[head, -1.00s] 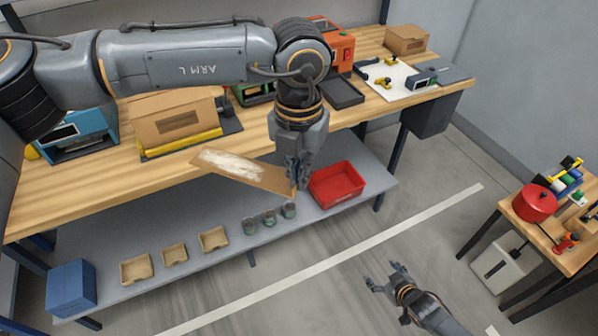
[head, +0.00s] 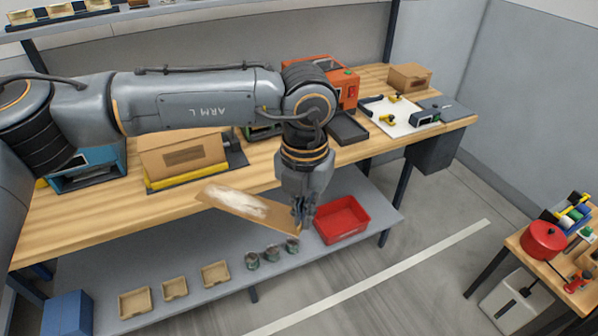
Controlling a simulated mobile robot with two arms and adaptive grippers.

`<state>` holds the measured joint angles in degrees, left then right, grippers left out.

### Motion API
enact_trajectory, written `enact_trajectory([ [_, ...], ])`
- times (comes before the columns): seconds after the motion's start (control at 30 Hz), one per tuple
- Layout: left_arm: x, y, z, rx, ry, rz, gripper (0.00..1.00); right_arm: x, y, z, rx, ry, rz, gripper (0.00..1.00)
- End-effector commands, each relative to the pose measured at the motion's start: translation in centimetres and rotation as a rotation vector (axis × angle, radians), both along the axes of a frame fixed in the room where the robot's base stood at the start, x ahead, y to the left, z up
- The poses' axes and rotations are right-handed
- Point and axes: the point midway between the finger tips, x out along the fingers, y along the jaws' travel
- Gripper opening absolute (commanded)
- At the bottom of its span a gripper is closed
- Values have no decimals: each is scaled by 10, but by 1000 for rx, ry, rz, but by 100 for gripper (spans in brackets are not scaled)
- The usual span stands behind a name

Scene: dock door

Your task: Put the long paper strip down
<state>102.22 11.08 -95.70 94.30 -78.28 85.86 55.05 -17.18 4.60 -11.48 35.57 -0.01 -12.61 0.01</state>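The long paper strip (head: 245,205) is brown with a pale, worn white patch along its middle. My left gripper (head: 301,226) points down and is shut on the strip's right end. The strip slants up to the left from the fingers, in front of the workbench's front edge. It appears held in the air above the lower shelf; its exact height is hard to tell. My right gripper is out of the picture.
The wooden workbench (head: 110,213) holds a cardboard box (head: 183,155), an orange machine (head: 350,90) and a white board (head: 398,117). The lower shelf (head: 195,250) holds a red bin (head: 342,220), small cans and trays. A side table (head: 535,250) stands at right.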

Motion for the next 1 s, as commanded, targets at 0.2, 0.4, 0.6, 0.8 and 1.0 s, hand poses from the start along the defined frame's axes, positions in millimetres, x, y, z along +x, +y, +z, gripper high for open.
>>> enact_trajectory([
  [0.2, 1, 3, 0, 0, 0, -29, 0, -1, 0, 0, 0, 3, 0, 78],
  [0.4, 4, 27, -3, -2, 0, -271, 0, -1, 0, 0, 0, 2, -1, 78],
  [0.6, 7, 65, -7, -4, 1, -685, 0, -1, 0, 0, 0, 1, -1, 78],
  [0.8, 5, 103, -12, -5, 0, -1109, 0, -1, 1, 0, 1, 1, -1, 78],
  [1.0, -1, 140, -17, -4, -2, -1535, 0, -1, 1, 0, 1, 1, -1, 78],
])
